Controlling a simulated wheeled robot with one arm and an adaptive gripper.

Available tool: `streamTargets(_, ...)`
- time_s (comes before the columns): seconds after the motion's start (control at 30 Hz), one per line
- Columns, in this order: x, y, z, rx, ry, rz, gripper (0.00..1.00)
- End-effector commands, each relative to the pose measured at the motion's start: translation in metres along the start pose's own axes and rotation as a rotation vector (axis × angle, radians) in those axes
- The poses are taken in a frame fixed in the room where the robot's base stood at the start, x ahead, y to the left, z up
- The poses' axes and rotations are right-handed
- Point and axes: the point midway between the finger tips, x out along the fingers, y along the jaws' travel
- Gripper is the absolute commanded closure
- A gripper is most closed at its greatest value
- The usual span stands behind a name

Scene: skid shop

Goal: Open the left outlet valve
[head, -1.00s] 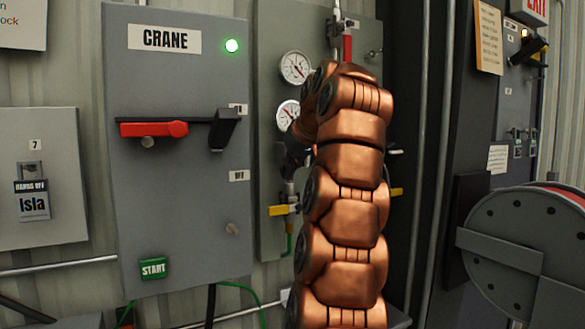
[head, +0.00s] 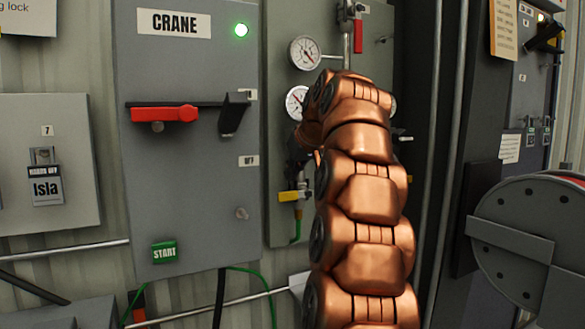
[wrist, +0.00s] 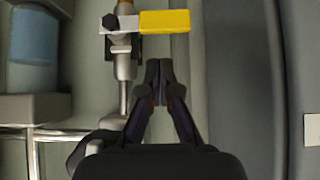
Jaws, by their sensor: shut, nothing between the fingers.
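The left outlet valve's yellow handle (head: 289,196) shows in the head view left of my copper arm, level and crosswise to its pipe, with a green hose below. The wrist view shows a yellow handle (wrist: 165,21) pointing right from a metal valve body on a vertical pipe; I cannot tell which outlet valve this is. My gripper (wrist: 159,68) is shut and empty, its fingertips below that handle in the picture and apart from it.
Two gauges (head: 304,53) sit on the panel above the left valve. The grey CRANE box (head: 190,120) with a red handle (head: 165,114) stands to the left. A grey reel (head: 530,235) stands at right. The wrist view shows a blue bowl (wrist: 34,48) left of the pipe.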

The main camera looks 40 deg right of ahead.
Motion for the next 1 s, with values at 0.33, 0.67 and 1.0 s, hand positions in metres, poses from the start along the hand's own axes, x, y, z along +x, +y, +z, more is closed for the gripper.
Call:
streamTargets(0.33, 0.01, -0.001, 0.011, 0.0, -0.004, -0.002, 1.0)
streamTargets(0.67, 0.018, -0.001, 0.018, 0.0, -0.003, -0.001, 1.0)
streamTargets(1.0, 0.019, -0.001, 0.019, -0.001, -0.002, -0.001, 1.0)
